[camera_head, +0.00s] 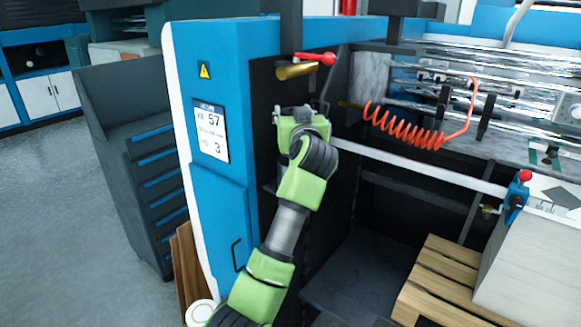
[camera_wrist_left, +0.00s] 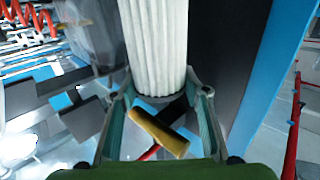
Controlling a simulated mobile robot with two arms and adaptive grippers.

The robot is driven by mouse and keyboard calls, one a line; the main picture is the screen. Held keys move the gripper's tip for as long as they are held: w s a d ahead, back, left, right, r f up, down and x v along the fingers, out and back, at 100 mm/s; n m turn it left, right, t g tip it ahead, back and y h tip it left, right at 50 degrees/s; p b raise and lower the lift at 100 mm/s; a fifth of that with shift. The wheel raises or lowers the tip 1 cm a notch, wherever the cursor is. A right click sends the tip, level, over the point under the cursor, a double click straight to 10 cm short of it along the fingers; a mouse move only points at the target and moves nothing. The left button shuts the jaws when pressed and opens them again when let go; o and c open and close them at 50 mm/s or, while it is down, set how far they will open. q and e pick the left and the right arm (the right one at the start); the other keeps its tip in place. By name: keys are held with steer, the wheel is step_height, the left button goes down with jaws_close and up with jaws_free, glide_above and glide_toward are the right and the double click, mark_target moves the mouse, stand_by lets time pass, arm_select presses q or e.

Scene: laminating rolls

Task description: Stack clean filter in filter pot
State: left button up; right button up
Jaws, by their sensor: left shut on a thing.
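In the left wrist view, a white pleated cylindrical filter (camera_wrist_left: 155,45) with a dark end ring stands between the fingers of my left gripper (camera_wrist_left: 158,84). The fingers are shut on it near the dark ring. In the head view, my left gripper (camera_head: 300,116) is in front of the dark recess of the blue machine, just below a brass valve (camera_head: 295,71) with a red handle. The filter is hidden there. The brass part (camera_wrist_left: 160,134) also shows between the fingers in the wrist view. I cannot make out the filter pot clearly. My right gripper is out of view.
The blue machine cabinet (camera_head: 232,190) stands left of the recess. A coiled orange hose (camera_head: 405,127) hangs to the right, above a long pale bar (camera_head: 420,167). A wooden pallet (camera_head: 450,280) with a pale stack is at lower right.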

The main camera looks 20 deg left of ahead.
arm_select(q)
steer(key=s+f, duration=0.1)
steer(key=f, duration=0.1)
steer(key=s+d+f, duration=0.1)
steer(key=f, duration=0.1)
steer(key=shift+s+d+p, duration=0.15)
steer(key=shift+s+p, duration=0.05)
steer(key=shift+p, duration=0.2)
steer(key=f, duration=0.3)
steer(key=w+f, duration=0.1)
steer(key=shift+a+f, duration=0.2)
steer(key=shift+a, duration=0.1)
steer(key=shift+s+d, duration=0.15)
steer(key=shift+s, duration=0.05)
steer(key=shift+w+f+p, duration=0.15)
steer(key=shift+f+p, duration=0.1)
steer(key=shift+p, duration=0.1)
steer(key=o, duration=1.3)
steer(key=shift+f, duration=0.1)
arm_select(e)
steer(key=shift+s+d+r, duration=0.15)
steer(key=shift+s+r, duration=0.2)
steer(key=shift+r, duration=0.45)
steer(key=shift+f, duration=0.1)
